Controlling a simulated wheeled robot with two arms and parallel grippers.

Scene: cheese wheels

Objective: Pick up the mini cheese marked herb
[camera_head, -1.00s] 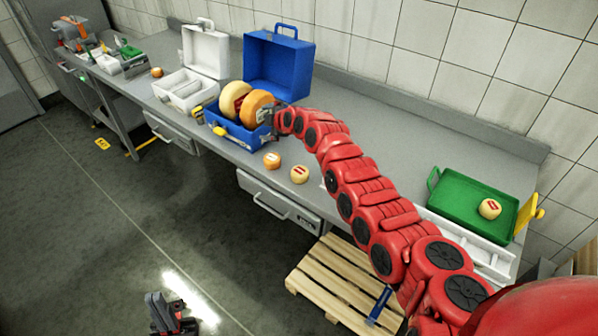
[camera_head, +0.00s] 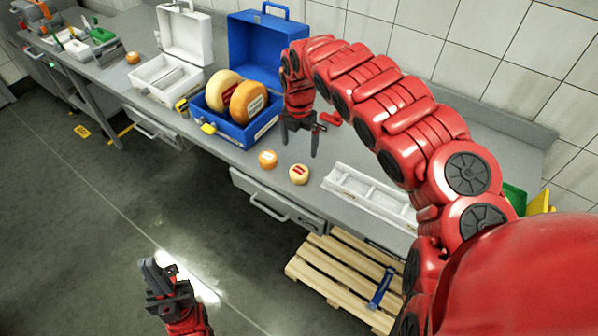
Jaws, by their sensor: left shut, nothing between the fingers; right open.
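Two mini cheeses stand near the counter's front edge: an orange one with a pale label (camera_head: 268,159) and a pale yellow one with a red label (camera_head: 298,174). A third, orange mini cheese (camera_head: 133,57) stands far left at the back. I cannot read any of their labels, so I cannot tell which is herb. My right gripper (camera_head: 300,147) is open and empty, pointing down, just above and behind the two front cheeses in the picture. My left gripper (camera_head: 160,270) is shut and empty, low over the floor, away from the counter.
An open blue case (camera_head: 240,136) holds two large cheese wheels, one pale (camera_head: 222,88) and one orange (camera_head: 248,101). An open white case (camera_head: 160,90) stands left of it. A white divided tray (camera_head: 365,193) lies right of the cheeses. My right arm mostly hides a green tray (camera_head: 514,197).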

